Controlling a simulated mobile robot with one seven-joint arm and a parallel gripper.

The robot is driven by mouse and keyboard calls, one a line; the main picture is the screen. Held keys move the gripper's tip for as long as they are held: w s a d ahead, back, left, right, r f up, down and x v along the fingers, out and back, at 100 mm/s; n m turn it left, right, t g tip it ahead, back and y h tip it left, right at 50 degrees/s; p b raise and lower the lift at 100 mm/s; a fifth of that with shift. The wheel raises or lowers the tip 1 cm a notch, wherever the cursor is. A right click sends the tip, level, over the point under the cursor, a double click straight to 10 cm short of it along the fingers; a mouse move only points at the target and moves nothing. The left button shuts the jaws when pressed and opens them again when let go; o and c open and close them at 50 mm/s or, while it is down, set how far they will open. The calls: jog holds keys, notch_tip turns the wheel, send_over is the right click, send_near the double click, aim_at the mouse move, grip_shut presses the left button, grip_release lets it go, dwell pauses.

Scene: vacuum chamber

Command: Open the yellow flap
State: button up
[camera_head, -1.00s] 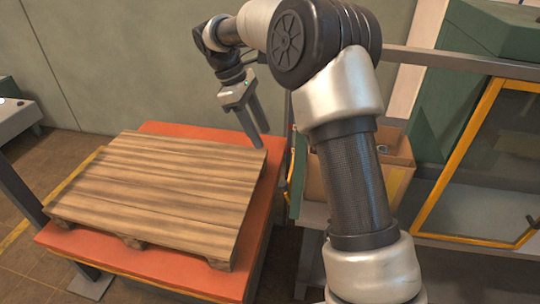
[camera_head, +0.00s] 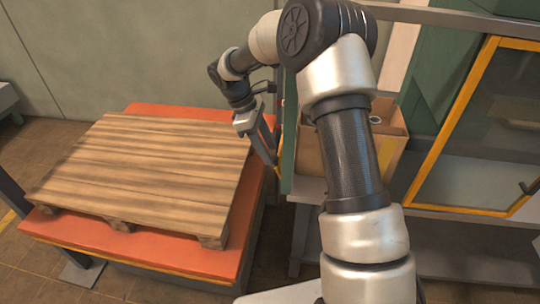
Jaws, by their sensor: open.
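A yellow-framed flap with a glass pane (camera_head: 482,140) stands at the right of the view. A dark handle (camera_head: 530,187) shows near its lower right corner. Whether the flap is fully shut is hard to tell. My gripper (camera_head: 272,152) is open and empty, far left of this flap, with its fingers pointing down. It is beside the right edge of the pallet and close to a green upright panel (camera_head: 288,150). A thin yellow strip (camera_head: 279,136) shows along that panel, partly hidden by the gripper. My arm hides part of the area between.
A wooden pallet (camera_head: 140,165) lies on an orange platform (camera_head: 95,235) at the left. An open cardboard box (camera_head: 392,150) stands behind my arm on a grey bench. A grey rail (camera_head: 450,16) crosses above. Floor shows between platform and bench.

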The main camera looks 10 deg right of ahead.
jog(key=shift+x, duration=1)
grip_shut()
